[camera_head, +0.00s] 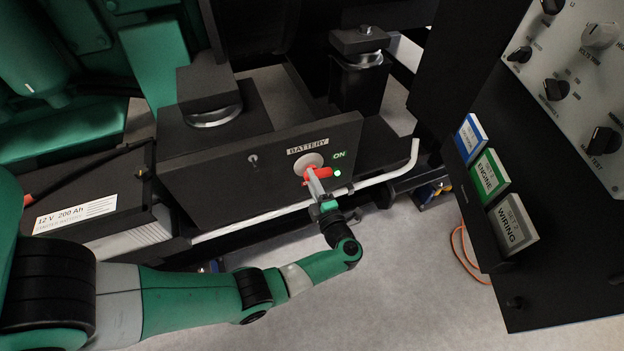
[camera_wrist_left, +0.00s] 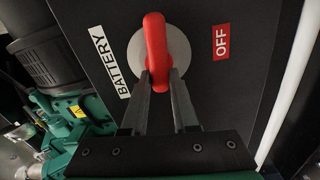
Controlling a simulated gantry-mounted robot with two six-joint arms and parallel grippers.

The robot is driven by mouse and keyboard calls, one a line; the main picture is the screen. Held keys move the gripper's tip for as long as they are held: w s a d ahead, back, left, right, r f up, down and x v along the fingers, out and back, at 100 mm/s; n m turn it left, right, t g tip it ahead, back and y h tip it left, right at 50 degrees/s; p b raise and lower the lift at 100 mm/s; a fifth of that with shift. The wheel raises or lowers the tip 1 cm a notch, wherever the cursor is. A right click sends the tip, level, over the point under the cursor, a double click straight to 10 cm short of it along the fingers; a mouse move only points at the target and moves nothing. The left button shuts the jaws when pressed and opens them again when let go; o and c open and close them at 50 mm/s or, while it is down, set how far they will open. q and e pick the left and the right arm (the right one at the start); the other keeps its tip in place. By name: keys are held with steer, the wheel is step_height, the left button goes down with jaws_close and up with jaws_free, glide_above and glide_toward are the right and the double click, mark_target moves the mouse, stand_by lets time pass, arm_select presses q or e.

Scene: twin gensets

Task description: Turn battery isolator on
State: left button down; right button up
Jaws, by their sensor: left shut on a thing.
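The battery isolator has a red handle (camera_head: 321,173) on a pale round plate (camera_head: 308,161), set in a dark panel (camera_head: 215,184) lettered BATTERY. A green ON label (camera_head: 339,155) and a lit green lamp (camera_head: 337,174) are to its right. The handle points roughly toward the lamp. My left gripper (camera_head: 315,180) is shut on the handle, reaching it from below. In the left wrist view the red handle (camera_wrist_left: 155,45) stands between the two grey fingers, and a red OFF label (camera_wrist_left: 221,41) shows to its right. My right gripper is not in view.
A pale bent rail (camera_head: 300,206) runs just below the panel. A 12 V battery (camera_head: 90,207) stands at left. Open floor (camera_head: 420,270) lies in front.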

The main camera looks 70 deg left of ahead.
arm_select(q)
steer(key=shift+f+n, duration=0.1)
steer(key=shift+n, duration=0.7)
steer(key=c, duration=0.7)
jaws_free()
steer(key=shift+d, duration=0.1)
steer(key=d+p, duration=0.1)
steer(key=d, duration=1)
steer(key=shift+s+d, duration=0.2)
